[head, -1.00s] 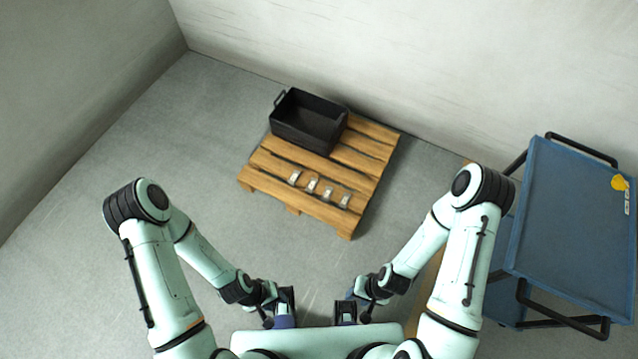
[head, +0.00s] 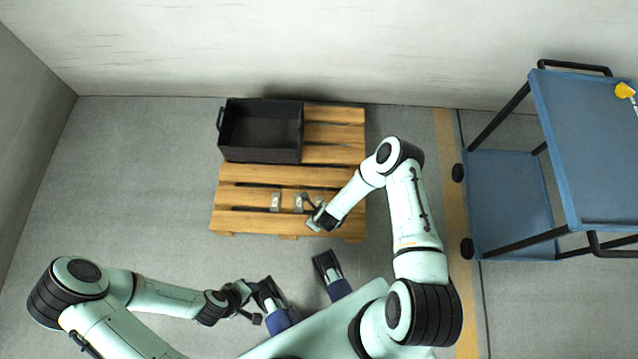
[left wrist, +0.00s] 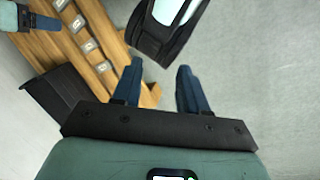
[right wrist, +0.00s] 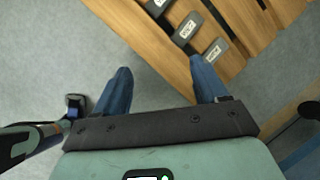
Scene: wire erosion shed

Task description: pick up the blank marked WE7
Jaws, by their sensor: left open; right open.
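Several small grey blanks with white labels lie in a row on a wooden pallet (head: 240,196). In the head view two show clearly, a left blank (head: 275,202) and another (head: 299,202); my right arm hides the others. In the right wrist view a middle blank (right wrist: 186,28) lies between an upper-left blank (right wrist: 157,7) and a right blank (right wrist: 215,50). The labels are too small to read surely, so I cannot tell which is WE7. My right gripper (right wrist: 160,68) is open and empty, above the pallet's front edge beside the row. My left gripper (left wrist: 158,68) is open and empty, off the pallet.
A black crate (head: 262,152) stands on the pallet's back left, behind the blanks. A blue cart (head: 590,140) with a yellow item (head: 625,90) on top stands at the right. A wall closes the back. The floor left of the pallet is clear.

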